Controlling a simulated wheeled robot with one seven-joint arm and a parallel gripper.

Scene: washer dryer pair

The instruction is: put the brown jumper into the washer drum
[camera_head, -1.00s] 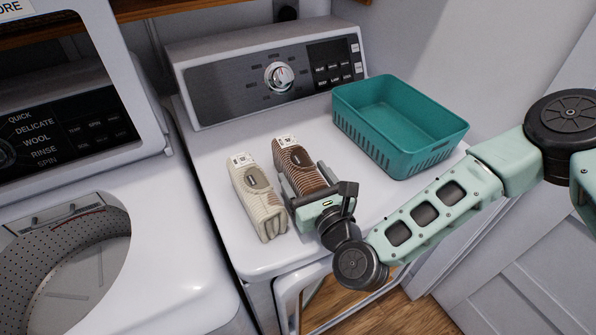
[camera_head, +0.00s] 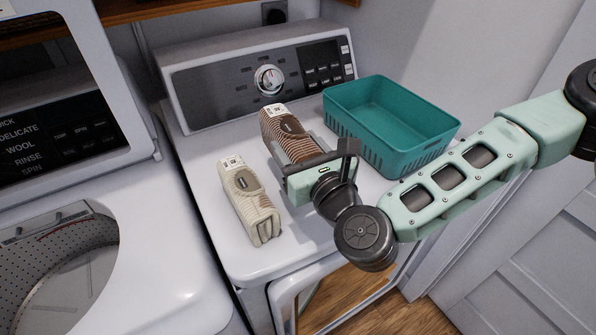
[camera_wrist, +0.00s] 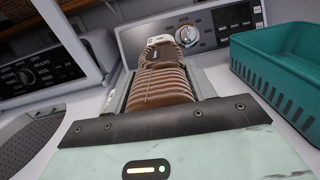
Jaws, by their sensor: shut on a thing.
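The brown jumper (camera_head: 285,131) is a folded, ribbed bundle with a white label at its far end. My gripper (camera_head: 298,154) is shut on the jumper and holds it above the dryer top. In the wrist view the brown jumper (camera_wrist: 162,79) sits between the two fingers, pointing away from me. The washer drum (camera_head: 62,268) is at the lower left, a perforated metal tub seen through the open top of the washer (camera_head: 150,262). Part of the drum is cut off by the picture edge.
A cream folded jumper (camera_head: 250,200) stands on the dryer top (camera_head: 215,150), left of my gripper. A teal basket (camera_head: 392,120) stands at the back right. The washer's raised lid (camera_head: 75,100) stands at the left. The dryer's control panel (camera_head: 255,80) rises behind.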

